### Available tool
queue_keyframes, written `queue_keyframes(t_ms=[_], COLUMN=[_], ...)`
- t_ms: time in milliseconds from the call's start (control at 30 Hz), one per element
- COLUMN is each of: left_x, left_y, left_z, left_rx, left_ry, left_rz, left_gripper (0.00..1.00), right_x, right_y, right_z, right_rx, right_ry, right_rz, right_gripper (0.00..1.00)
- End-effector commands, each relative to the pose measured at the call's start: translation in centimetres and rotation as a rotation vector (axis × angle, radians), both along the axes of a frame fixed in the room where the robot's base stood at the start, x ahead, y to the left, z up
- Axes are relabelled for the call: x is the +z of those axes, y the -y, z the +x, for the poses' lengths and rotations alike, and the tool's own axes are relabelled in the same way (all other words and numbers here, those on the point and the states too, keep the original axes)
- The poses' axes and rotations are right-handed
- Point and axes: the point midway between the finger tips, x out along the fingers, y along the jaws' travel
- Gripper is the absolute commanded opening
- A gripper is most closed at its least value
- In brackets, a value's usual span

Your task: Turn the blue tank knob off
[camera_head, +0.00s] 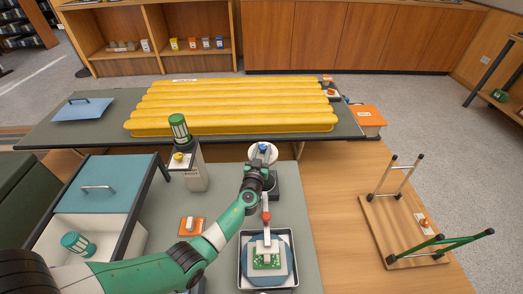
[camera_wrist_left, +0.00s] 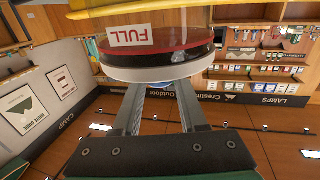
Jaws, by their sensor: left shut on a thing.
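The blue tank knob (camera_head: 262,147) shows as a small blue cap at the centre of a white round piece (camera_head: 254,154), at the far edge of the grey-green bench. My left gripper (camera_head: 262,162) reaches it from the near side; its fingers are partly hidden by the wrist. My right gripper is in neither view.
A tray (camera_head: 242,274) with a green board lies near the bench front, below a red-jointed stand (camera_head: 266,215). A grey post with a green-topped jar (camera_head: 179,128) stands to the left. Yellow rolls (camera_head: 235,107) lie on the table behind. A wooden stool (camera_head: 400,225) lies at right.

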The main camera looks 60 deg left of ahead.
Motion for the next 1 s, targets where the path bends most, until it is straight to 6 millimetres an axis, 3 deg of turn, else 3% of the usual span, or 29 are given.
queue_keyframes(t_ms=[400, 933, 967, 1000], left_x=[-0.32, -0.19, -0.18, -0.17], left_y=[0.25, 0.28, 0.29, 0.29], left_z=[0.28, 0.21, 0.22, 0.22], left_rx=[0.214, 0.247, 0.247, 0.247], left_ry=[-0.005, -0.003, -0.003, -0.003], left_rz=[-0.005, -0.002, -0.002, -0.002], left_gripper=[0.0, 0.0, 0.45, 0.53], right_x=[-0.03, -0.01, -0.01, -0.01], right_y=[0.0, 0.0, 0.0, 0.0], right_z=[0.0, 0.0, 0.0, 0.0], right_rx=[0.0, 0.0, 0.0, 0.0], right_ry=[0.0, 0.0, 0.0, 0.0], right_rz=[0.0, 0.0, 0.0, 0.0], right_gripper=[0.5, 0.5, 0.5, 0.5])
